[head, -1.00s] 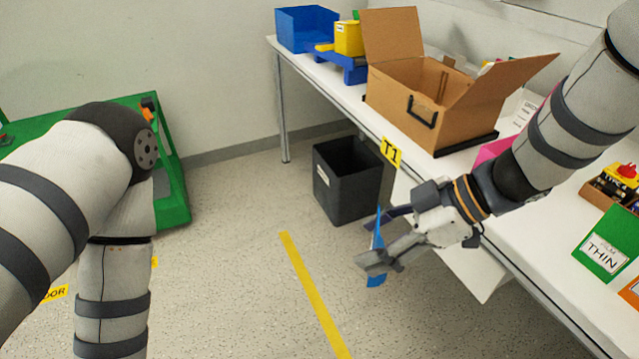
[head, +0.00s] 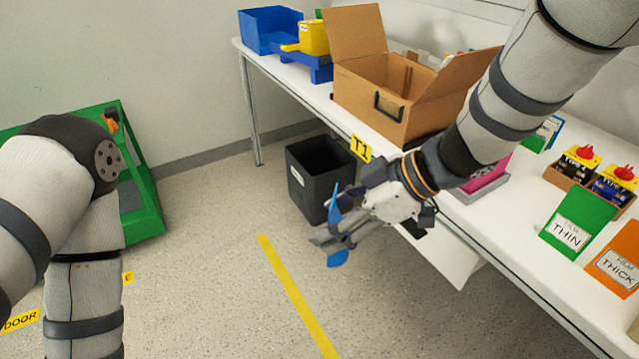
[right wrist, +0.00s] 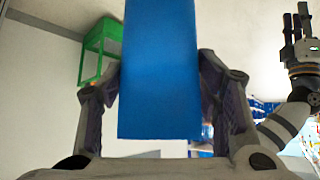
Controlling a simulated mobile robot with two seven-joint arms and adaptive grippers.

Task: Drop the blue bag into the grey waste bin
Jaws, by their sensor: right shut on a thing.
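The blue bag (head: 338,258) is held in my right gripper (head: 337,230), with blue showing above and below the fingers. In the right wrist view the bag (right wrist: 160,75) hangs between the two fingers as a flat blue sheet. The grey waste bin (head: 312,192) is dark, open-topped and stands on the floor by the table. In the head view the gripper and bag appear in front of the bin's lower right side; the bag is outside it. My left gripper (right wrist: 301,45) shows small at the right of the right wrist view; its opening is unclear.
The white table (head: 480,235) runs along the right, with its front edge beside my right arm. On it stand an open cardboard box (head: 370,100) and a blue crate (head: 270,30). A yellow floor line (head: 295,295) crosses clear floor. A green frame (head: 150,205) stands left.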

